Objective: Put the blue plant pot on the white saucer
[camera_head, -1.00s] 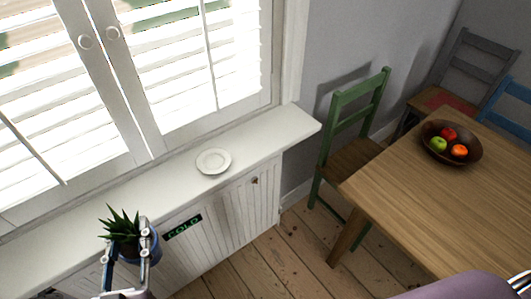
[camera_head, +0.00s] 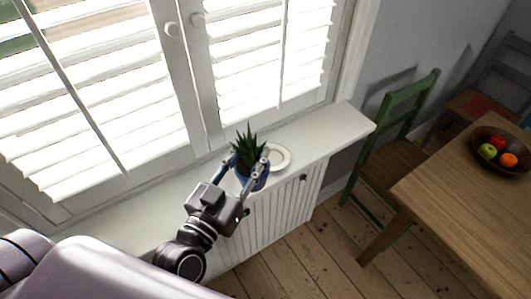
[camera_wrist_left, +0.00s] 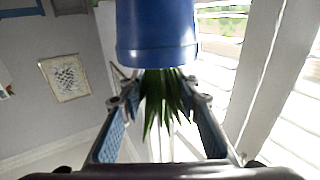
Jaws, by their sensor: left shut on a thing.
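The blue plant pot (camera_head: 259,183) holds a spiky green plant (camera_head: 249,152). My left gripper (camera_head: 250,170) is shut on it, one finger on each side. The pot is just left of and in front of the white saucer (camera_head: 281,157) in the head view and hides part of its rim. I cannot tell whether pot and saucer touch. The saucer does not show there. My right gripper is out of view.
The saucer lies on a white window sill (camera_head: 325,133) above a panelled cabinet (camera_head: 285,215). Shuttered windows (camera_head: 255,60) rise behind. A green chair (camera_head: 400,125) and a wooden table (camera_head: 450,195) with a fruit bowl (camera_head: 512,169) stand at the right. The sill's right end is clear.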

